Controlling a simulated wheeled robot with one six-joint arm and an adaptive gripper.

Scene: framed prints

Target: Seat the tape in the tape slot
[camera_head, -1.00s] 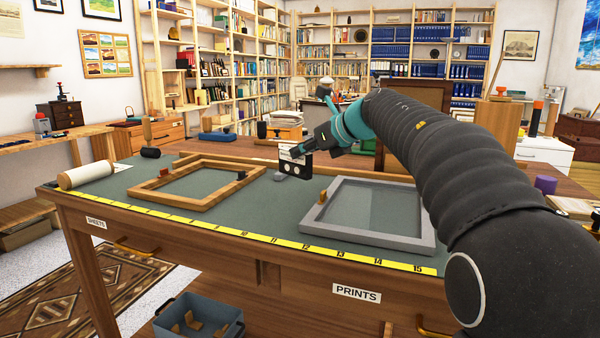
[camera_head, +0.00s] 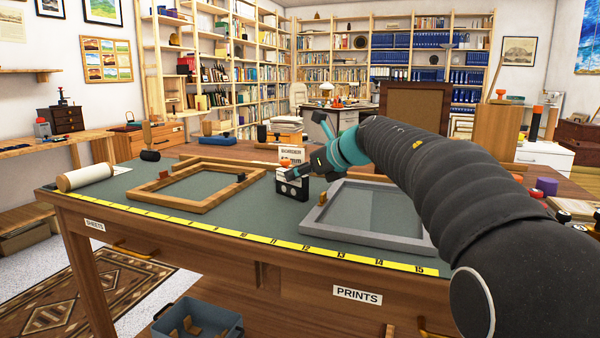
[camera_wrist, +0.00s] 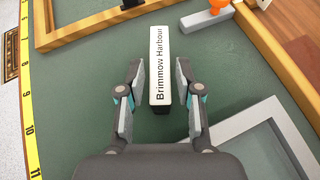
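My gripper (camera_head: 290,174) is low over the table between the wooden frame and the grey frame. In the wrist view its two fingers (camera_wrist: 160,82) are apart, one on each side of a narrow block (camera_wrist: 160,60) with a white top lettered "Brimmow Harbour". A thin gap of green mat shows on both sides of the block. I cannot tell a tape or a tape slot for sure. A purple roll-like piece (camera_head: 547,187) stands at the far right. A black piece with white discs (camera_head: 292,189) shows at my fingers in the head view.
A wooden frame (camera_head: 160,202) lies left and a grey frame (camera_head: 375,238) right on the green mat. An orange knob (camera_wrist: 218,4) on a grey bar is beyond the block. A yellow ruler strip (camera_head: 245,235) runs along the front edge. A white roll (camera_head: 86,177) is far left.

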